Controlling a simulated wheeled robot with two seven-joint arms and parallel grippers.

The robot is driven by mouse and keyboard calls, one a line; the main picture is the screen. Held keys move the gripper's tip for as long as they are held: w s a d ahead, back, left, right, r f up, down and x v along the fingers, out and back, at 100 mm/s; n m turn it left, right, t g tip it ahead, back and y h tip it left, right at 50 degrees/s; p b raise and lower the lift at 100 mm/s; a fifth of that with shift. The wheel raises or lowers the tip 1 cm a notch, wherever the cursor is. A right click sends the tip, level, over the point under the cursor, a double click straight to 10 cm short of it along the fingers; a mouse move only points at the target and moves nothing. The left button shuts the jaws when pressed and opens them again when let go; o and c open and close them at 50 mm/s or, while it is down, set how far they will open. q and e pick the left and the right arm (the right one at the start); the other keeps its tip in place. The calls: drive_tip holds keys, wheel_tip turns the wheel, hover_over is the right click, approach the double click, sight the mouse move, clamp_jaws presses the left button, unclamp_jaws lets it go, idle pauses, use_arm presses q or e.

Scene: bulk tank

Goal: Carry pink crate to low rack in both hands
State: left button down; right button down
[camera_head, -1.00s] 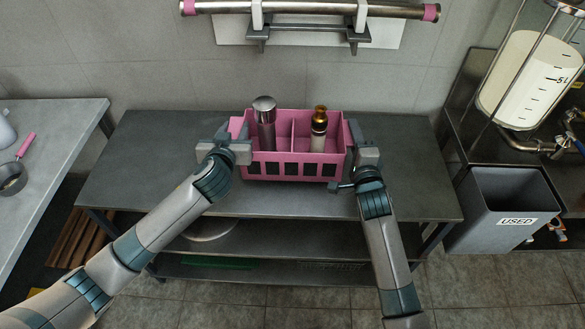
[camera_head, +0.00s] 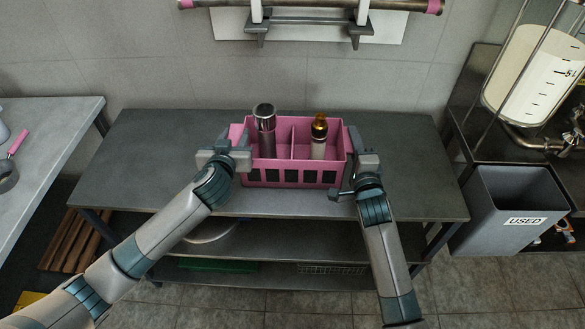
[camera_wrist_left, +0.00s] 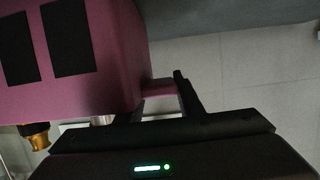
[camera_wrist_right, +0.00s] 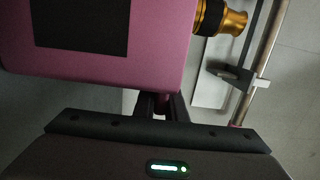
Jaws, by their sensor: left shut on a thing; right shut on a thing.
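The pink crate (camera_head: 292,177) is upright over the front middle part of the grey rack's top shelf (camera_head: 400,180); I cannot tell whether it touches the shelf. It holds a silver-capped flask (camera_head: 265,128) in the left compartment and a bottle with a gold-brown top (camera_head: 319,135) in the right one. My left gripper (camera_head: 238,150) is shut on the crate's left end; the left wrist view shows its fingers (camera_wrist_left: 165,95) at a pink tab. My right gripper (camera_head: 352,158) is shut on the right end, with its fingers (camera_wrist_right: 160,105) below the crate wall in the right wrist view.
A wall rail (camera_head: 310,5) runs behind, above the rack. A grey bin marked USED (camera_head: 510,200) stands at right, near a clear tank (camera_head: 540,75). A bench (camera_head: 50,150) is at left. The shelf is bare on both sides of the crate.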

use_arm(q)
drive_tip(key=c, duration=1.3)
unclamp_jaws()
drive_tip(key=shift+c, duration=0.2)
use_arm(e)
drive_tip(key=c, duration=1.9)
unclamp_jaws()
drive_tip(key=shift+d, duration=0.15)
use_arm(q)
drive_tip(key=shift+o, duration=0.7)
use_arm(e)
drive_tip(key=shift+o, duration=0.5)
use_arm(q)
drive_tip(key=shift+s, duration=0.15)
drive_tip(key=v, duration=1.1)
drive_tip(key=shift+s, duration=0.4)
drive_tip(key=shift+r, duration=0.15)
use_arm(e)
drive_tip(key=shift+s, duration=0.1)
drive_tip(key=s, duration=1.1)
drive_tip(key=shift+s+d, duration=0.4)
use_arm(q)
drive_tip(key=shift+s, duration=0.1)
use_arm(e)
drive_tip(key=shift+s, duration=0.1)
